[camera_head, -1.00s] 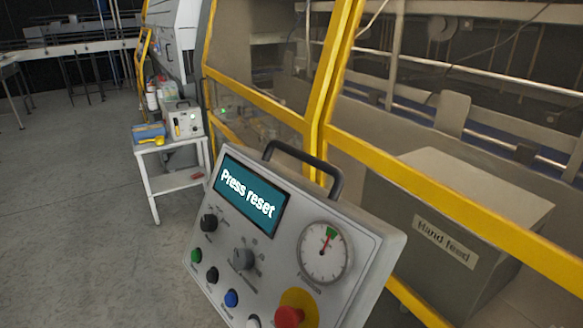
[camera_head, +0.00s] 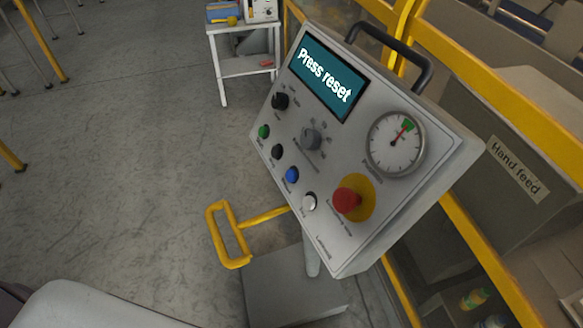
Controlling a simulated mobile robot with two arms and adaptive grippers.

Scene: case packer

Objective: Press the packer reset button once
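The packer's grey control panel (camera_head: 345,222) stands tilted right of centre. Its screen (camera_head: 328,71) reads "Press reset". A row of small buttons runs along its lower left: a green button (camera_head: 263,131), a black button (camera_head: 277,151), a blue button (camera_head: 292,174) and a white button (camera_head: 309,201). Their labels are too small to read surely, so I cannot tell which one is reset. Nothing touches the buttons. Neither of my grippers is in view.
A red mushroom button (camera_head: 346,200) on a yellow disc sits right of the white button. Two knobs and a pressure gauge (camera_head: 395,143) share the panel. A yellow bar handle (camera_head: 232,236) juts out below left.

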